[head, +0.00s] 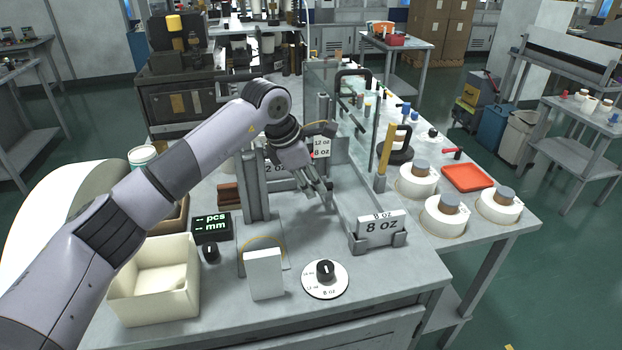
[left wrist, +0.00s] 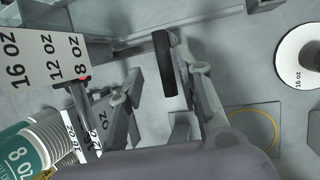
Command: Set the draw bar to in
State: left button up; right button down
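A black cylindrical grip (left wrist: 165,63), apparently the draw bar's handle, shows in the left wrist view between my left gripper's fingers. A long grey metal bar (left wrist: 205,20) runs behind it. In the head view, my left gripper (head: 325,198) points down over the grey bench, behind the 8 oz sign (head: 381,227). Its fingers (left wrist: 160,85) are apart on either side of the grip. The right finger is close to the grip, with a gap on the left; contact is unclear. In the head view the grip is mostly hidden by the fingers. My right gripper is out of view.
A round dial (head: 325,279) and a white block (head: 265,274) stand at the bench's front. A cream bin (head: 155,280) and a green-lit readout (head: 212,226) are at left. White rolls (head: 446,216) and a red tray (head: 468,177) are at right. Upright grey posts (head: 254,185) stand beside my gripper.

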pick_arm(q)
jog(key=shift+s, duration=0.1)
jog(key=v, duration=1.2)
